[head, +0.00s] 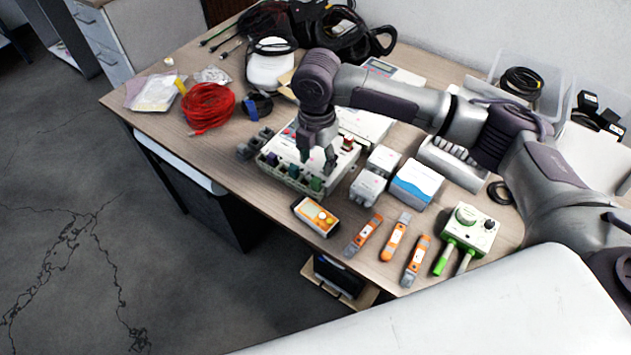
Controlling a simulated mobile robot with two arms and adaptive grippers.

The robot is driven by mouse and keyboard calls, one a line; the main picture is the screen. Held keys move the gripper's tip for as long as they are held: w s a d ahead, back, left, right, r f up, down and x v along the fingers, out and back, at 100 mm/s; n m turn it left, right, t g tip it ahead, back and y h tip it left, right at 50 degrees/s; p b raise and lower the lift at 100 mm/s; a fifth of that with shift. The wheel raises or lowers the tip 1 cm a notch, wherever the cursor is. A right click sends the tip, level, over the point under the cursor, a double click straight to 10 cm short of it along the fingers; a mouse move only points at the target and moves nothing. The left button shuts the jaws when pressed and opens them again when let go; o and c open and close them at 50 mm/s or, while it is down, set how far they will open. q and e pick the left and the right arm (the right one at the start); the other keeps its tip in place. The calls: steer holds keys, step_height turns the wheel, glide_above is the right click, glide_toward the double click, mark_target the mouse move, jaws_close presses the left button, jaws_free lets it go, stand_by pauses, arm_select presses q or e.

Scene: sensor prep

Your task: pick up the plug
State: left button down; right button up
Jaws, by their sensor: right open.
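My right gripper (318,160) points down over a white box (342,165) with a row of small coloured plugs or sockets along its front edge. Its fingers are apart, and I see nothing held between them. A green plug-like piece (316,184) sits in that row just below the fingertips, and a dark one (272,159) is further left. A dark grey connector piece (246,150) lies on the table left of the box. I cannot tell which piece is the plug, and the gripper hides part of the box. My left gripper is not in view.
An orange meter (316,215), several orange-grey tools (395,237) and a green-white device (470,232) lie along the front edge of the table (222,150). A blue-white box (417,184) stands right. Red cable (208,107) lies left. Clear bins stand at back right.

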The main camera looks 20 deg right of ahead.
mark_target(316, 179)
step_height(316, 179, down, 5)
steer(key=shift+w+r, duration=0.1)
steer(key=shift+r, duration=0.1)
step_height(316, 179, down, 3)
steer(key=shift+r+p, duration=0.15)
steer(key=shift+p, duration=0.25)
steer(key=shift+w+f, duration=0.1)
steer(key=shift+f, duration=0.4)
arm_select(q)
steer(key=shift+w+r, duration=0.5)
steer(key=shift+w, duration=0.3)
arm_select(e)
jaws_close()
